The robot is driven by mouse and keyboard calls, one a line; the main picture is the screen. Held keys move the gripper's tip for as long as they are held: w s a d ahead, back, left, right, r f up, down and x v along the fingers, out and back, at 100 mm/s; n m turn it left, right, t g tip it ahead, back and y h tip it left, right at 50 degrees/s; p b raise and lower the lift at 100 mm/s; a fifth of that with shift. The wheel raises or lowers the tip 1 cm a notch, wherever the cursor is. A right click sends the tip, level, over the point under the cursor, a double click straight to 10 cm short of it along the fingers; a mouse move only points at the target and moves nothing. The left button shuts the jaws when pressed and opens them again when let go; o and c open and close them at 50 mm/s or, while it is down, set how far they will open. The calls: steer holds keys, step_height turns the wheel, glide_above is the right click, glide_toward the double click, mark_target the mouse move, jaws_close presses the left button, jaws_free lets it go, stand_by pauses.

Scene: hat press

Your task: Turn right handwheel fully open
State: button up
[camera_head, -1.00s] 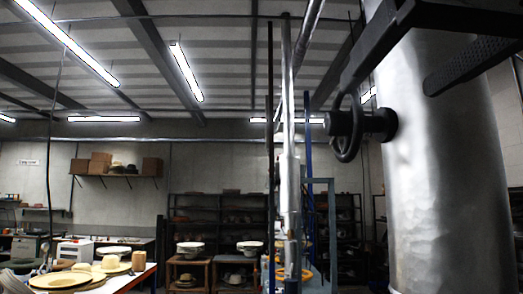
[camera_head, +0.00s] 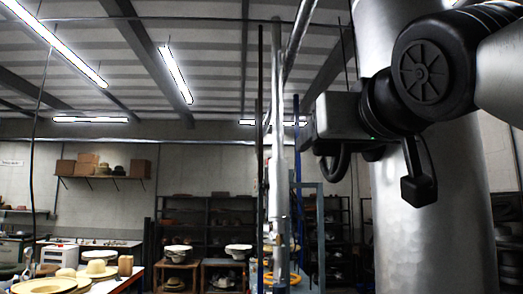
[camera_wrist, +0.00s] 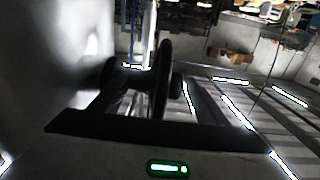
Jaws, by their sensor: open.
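The black right handwheel (camera_wrist: 163,75) shows nearly edge-on in the wrist view, standing out on a short stem from a large silver cylinder (camera_head: 425,230). In the head view only the lower rim of the handwheel (camera_head: 339,168) shows below my wrist; the rest is hidden. My gripper (camera_wrist: 150,98) is open, its dark fingers reaching toward the wheel. The rim appears in line with the gap between the fingers. I cannot tell whether a finger touches it.
Upright pipes (camera_head: 277,130) stand just left of my wrist. A table with hats (camera_head: 75,280) is at the lower left, and shelves (camera_head: 205,225) stand along the back wall. The space left of the pipes is open.

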steer(key=shift+w, duration=0.55)
steer(key=c, duration=1)
steer(key=shift+c, duration=0.2)
steer(key=shift+g, duration=0.3)
steer(key=g, duration=0.3)
steer(key=shift+w+r, duration=0.1)
steer(key=shift+g, duration=2.2)
